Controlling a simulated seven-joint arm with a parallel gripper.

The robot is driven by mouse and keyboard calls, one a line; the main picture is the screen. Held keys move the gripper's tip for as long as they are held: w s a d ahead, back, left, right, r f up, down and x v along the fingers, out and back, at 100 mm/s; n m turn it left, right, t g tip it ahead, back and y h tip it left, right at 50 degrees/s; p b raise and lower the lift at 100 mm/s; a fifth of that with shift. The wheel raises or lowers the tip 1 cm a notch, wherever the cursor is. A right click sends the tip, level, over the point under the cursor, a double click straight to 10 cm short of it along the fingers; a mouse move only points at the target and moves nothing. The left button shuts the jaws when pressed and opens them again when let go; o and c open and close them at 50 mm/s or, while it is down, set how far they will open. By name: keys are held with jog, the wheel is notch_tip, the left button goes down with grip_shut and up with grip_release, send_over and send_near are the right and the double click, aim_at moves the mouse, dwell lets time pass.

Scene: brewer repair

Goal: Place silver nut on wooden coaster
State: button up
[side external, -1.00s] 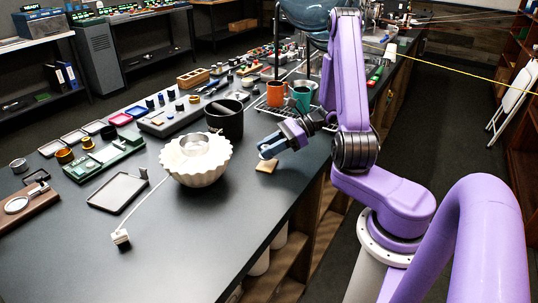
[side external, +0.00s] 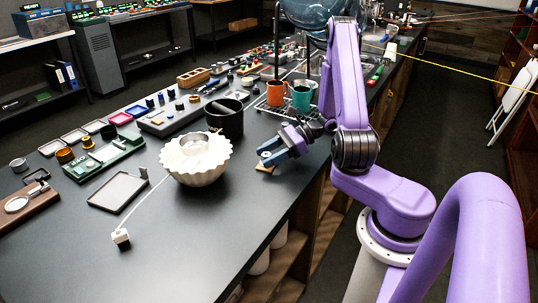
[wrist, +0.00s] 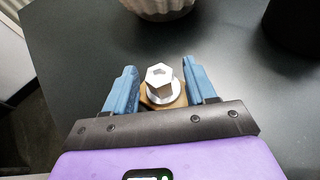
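The silver nut (wrist: 161,76), a hex shape with a round flange, sits upright on the wooden coaster (wrist: 150,101) in the wrist view. My gripper (wrist: 160,67) is open, with one blue finger on each side of the nut and a visible gap to it. In the side external view, my gripper (side external: 265,157) is low over the counter. The tan coaster (side external: 263,169) shows below the fingers there, near the counter's front edge. The fingers and the nut cover part of the coaster.
A white fluted bowl (side external: 195,170) stands left of my gripper, with a black mortar (side external: 227,122) behind it. A wire rack with an orange mug (side external: 277,94) and a teal mug (side external: 301,97) stands farther back. The counter in front of the bowl is mostly clear.

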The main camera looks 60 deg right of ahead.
jog(key=shift+r, duration=0.2)
jog(key=v, duration=1.1)
jog(key=shift+s+d+r, duration=0.15)
jog(key=shift+s+d, duration=0.05)
jog(key=shift+d, duration=0.05)
jog(key=a+n+g, duration=0.2)
jog(key=a+r+n+g, duration=0.1)
jog(key=a+n+g, duration=0.1)
jog(key=a+n, duration=0.1)
jog(key=a+n+g, duration=0.2)
jog(key=a+g, duration=0.1)
jog(key=shift+w+r+n+y, duration=0.15)
jog(key=shift+w+n+y, duration=0.15)
jog(key=shift+w, duration=0.05)
jog(key=s+a+r+n+h, duration=0.2)
jog(key=s+a+n+h, duration=0.3)
jog(key=n, duration=1)
jog(key=s+a+r+n+g+h, duration=0.1)
jog(key=s+a+r+n+h, duration=0.2)
jog(key=s+a+n, duration=0.8)
jog(key=a+n+h, duration=0.1)
jog(key=n+h, duration=0.1)
jog(key=n, duration=0.2)
jog(key=shift+r+n+h, duration=0.15)
jog(key=shift+n+h, duration=0.25)
